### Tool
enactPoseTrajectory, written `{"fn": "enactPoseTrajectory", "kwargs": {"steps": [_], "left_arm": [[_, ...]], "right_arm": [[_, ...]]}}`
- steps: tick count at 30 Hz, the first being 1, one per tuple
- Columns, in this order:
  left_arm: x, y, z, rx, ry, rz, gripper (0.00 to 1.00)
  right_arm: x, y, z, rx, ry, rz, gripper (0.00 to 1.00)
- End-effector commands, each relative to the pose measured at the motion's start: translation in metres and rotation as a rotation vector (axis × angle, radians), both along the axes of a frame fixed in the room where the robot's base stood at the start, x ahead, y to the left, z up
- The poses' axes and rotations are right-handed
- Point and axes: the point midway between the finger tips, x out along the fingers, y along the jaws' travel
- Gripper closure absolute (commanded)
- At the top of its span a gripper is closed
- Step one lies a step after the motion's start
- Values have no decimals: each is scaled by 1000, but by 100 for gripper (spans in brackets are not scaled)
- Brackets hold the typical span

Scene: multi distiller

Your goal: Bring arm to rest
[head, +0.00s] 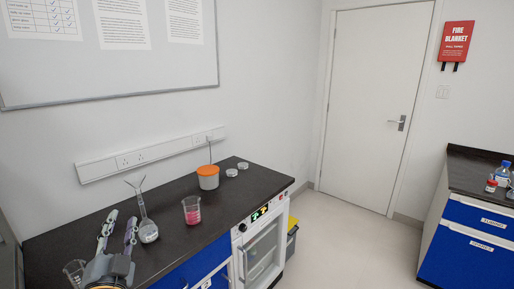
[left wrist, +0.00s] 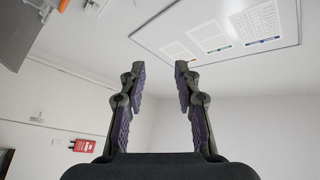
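My left gripper (head: 118,228) shows at the lower left of the head view, above the near left part of the black counter (head: 170,203). Its two fingers stand apart with nothing between them. In the left wrist view the open fingers (left wrist: 161,80) point up toward the wall and ceiling, with only bare wall behind the gap. My right gripper is not in either view.
On the counter stand a flask (head: 148,231), a beaker of pink liquid (head: 192,211), an orange-lidded tub (head: 208,178) and a glass beaker (head: 75,270) close to my left gripper. A second bench (head: 470,170) is at right.

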Motion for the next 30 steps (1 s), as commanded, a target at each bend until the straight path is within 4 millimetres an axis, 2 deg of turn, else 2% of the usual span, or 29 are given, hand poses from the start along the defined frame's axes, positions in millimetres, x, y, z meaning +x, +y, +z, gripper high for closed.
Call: {"fn": "enactPoseTrajectory", "kwargs": {"steps": [4,8,12,17,20,24,27,30], "left_arm": [[-4,11,-28,-89,80,48,68],[-11,20,-60,-182,177,99,68],[-23,26,-104,-296,313,154,68],[-48,24,-164,-438,513,216,68],[-71,15,-204,-532,662,246,68],[-111,-10,-257,-661,899,265,68],[-144,-33,-286,-742,1070,261,68],[-176,-58,-308,-814,1231,239,68]], "right_arm": [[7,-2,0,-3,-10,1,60],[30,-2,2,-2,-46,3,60],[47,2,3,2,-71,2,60],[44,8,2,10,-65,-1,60],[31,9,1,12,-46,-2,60],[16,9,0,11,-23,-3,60],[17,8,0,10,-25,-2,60],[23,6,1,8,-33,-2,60]]}}
